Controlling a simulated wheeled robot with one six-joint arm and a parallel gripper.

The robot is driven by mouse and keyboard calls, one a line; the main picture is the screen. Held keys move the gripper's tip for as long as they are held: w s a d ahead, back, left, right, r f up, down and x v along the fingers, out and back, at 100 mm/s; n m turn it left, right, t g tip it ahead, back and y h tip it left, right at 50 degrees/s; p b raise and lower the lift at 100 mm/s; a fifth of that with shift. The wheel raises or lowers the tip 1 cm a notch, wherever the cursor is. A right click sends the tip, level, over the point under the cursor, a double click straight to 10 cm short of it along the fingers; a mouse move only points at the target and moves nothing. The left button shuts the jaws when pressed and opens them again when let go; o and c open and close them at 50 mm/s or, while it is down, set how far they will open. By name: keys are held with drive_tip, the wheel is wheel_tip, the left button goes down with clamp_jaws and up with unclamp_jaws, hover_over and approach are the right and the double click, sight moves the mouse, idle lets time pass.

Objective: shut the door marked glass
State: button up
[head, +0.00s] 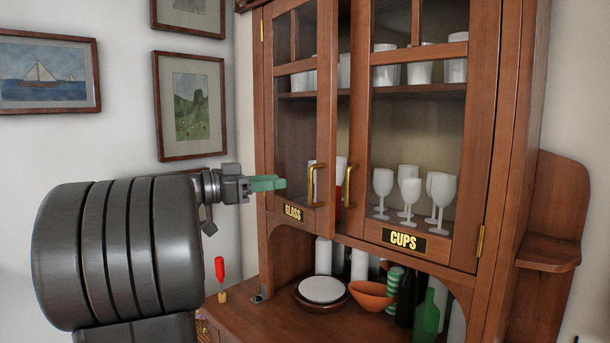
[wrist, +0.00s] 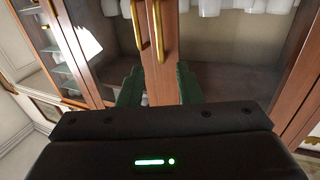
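The door marked GLASS (head: 325,120) is the left glazed door of a wooden cabinet in the head view. It stands slightly ajar, with a gap between its right edge and the neighbouring door. Its brass handle (head: 312,186) is near that edge, above its GLASS label (head: 293,212). My gripper (head: 268,184) has green fingers and appears in front of this door, left of the handle. In the wrist view my gripper (wrist: 159,88) is open and empty, with a wooden door frame (wrist: 162,70) beyond its fingers. Whether it touches the door is unclear.
The CUPS door (head: 484,120) at right looks shut, with white goblets (head: 411,192) behind its glass. Below are a stacked plate (head: 321,289), an orange bowl (head: 372,296) and bottles (head: 427,318). A red-handled item (head: 220,270) stands at the counter's left. Framed pictures hang on the left wall.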

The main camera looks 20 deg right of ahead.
drive_tip(key=d+p, duration=0.2)
drive_tip(key=d, duration=0.6)
clamp_jaws()
